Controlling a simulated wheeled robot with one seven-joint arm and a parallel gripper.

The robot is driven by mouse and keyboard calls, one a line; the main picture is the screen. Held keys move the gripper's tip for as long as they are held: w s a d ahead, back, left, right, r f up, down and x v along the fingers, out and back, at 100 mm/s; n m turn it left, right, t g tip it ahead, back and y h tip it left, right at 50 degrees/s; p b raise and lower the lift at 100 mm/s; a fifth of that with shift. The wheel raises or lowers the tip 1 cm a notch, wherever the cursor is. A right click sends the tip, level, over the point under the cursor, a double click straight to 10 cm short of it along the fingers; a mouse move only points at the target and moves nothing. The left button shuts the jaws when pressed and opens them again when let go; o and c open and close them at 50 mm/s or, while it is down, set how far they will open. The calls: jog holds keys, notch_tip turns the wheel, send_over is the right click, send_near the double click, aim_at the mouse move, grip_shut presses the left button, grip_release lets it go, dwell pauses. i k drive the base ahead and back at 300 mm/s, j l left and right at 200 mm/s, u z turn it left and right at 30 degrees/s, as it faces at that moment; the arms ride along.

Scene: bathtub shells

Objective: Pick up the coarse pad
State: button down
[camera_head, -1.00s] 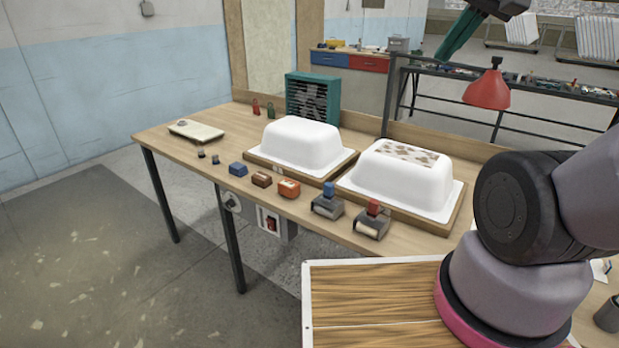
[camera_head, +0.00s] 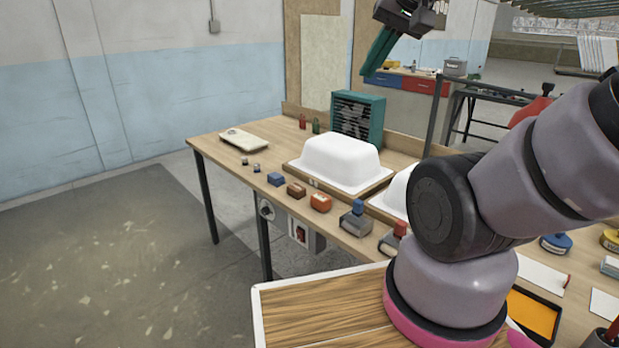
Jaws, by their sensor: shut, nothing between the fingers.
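A row of small blocks sits along the front of the workbench: a blue block (camera_head: 276,179), a brown block (camera_head: 296,190) and an orange-red block (camera_head: 320,203). To their right stand a grey block with a blue knob (camera_head: 355,220) and one with a red knob (camera_head: 393,238), partly behind my arm. No label is readable, so I cannot tell which is the coarse pad. My gripper (camera_head: 376,58), with teal fingers, hangs at the top of the view, well above the bench. It looks shut and empty, apart from every block.
A white tub shell (camera_head: 340,160) rests on a wooden board behind the blocks. A second shell (camera_head: 392,194) is mostly hidden by my arm. A teal slatted box (camera_head: 358,117) stands at the back. A pale slab (camera_head: 243,139) lies on the bench's left end. Floor at left is clear.

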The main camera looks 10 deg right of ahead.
aim_at(297, 192)
jog(key=i+j+z, duration=0.1)
jog(key=i+j, duration=0.25)
jog(key=i+j+z, duration=0.1)
jog(key=i+j, duration=0.3)
jog(key=j, duration=0.15)
jog(key=i+j, duration=0.3)
jog(key=j, duration=0.2)
jog(key=i+z, duration=0.05)
